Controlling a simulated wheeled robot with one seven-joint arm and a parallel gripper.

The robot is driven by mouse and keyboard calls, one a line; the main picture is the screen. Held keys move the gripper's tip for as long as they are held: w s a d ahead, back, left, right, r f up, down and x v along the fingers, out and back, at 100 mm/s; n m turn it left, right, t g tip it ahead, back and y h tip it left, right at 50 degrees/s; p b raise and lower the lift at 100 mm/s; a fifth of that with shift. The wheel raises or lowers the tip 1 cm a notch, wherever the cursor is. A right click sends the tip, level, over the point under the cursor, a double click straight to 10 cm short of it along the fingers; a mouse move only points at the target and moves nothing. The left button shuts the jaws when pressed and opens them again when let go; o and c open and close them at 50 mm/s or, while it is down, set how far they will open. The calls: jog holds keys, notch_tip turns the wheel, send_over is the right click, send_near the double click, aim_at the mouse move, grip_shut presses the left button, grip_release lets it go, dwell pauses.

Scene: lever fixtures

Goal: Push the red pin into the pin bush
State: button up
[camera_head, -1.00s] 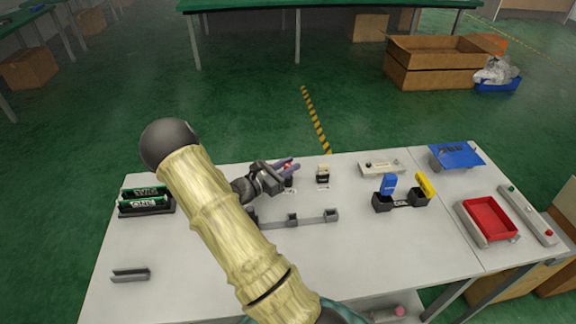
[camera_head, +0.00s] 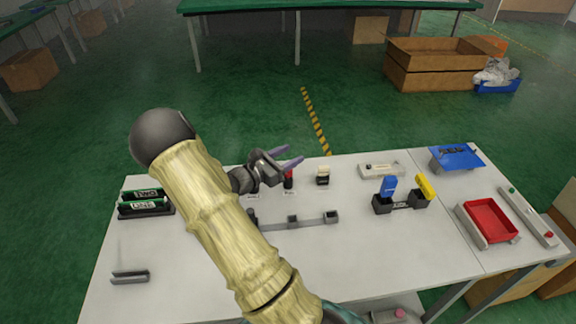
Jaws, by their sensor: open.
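The red pin (camera_head: 288,174) stands upright near the back middle of the table. Its red top shows above a small black bush (camera_head: 288,184). I cannot tell how deep the pin sits in the bush. My gripper (camera_head: 295,154) is open and empty, with its purple fingers spread apart. In the picture it is just above the pin, and I see no contact with it. My forearm crosses the middle of the table and hides part of it.
A cream-topped black fixture (camera_head: 323,176) stands just right of the pin. A grey rail with sockets (camera_head: 292,220) lies in front. Blue and yellow levers (camera_head: 389,186) and a red tray (camera_head: 489,218) are at the right. Black-and-green holders (camera_head: 146,202) are at the left.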

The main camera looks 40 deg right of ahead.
notch_tip(320, 180, up, 5)
jog(key=shift+r, duration=0.1)
dwell(1.0)
jog(key=s+a+f+m+g+y+p, duration=0.25)
jog(key=s+a+m+y+p, duration=0.25)
jog(key=s+a+m+y, duration=0.4)
jog(key=s+a+r+m+t+y+p, duration=0.1)
jog(key=a+r+m+y, duration=0.3)
jog(key=a, duration=0.6)
jog(key=s+a+r+m+t+y+p, duration=0.2)
jog(key=a+r+m+t+y+p, duration=0.2)
jog(key=a, duration=0.6)
jog(key=shift+s+r+m+y, duration=0.3)
jog(key=shift+r+y, duration=0.05)
jog(key=shift+y, duration=0.15)
jog(key=shift+t, duration=0.25)
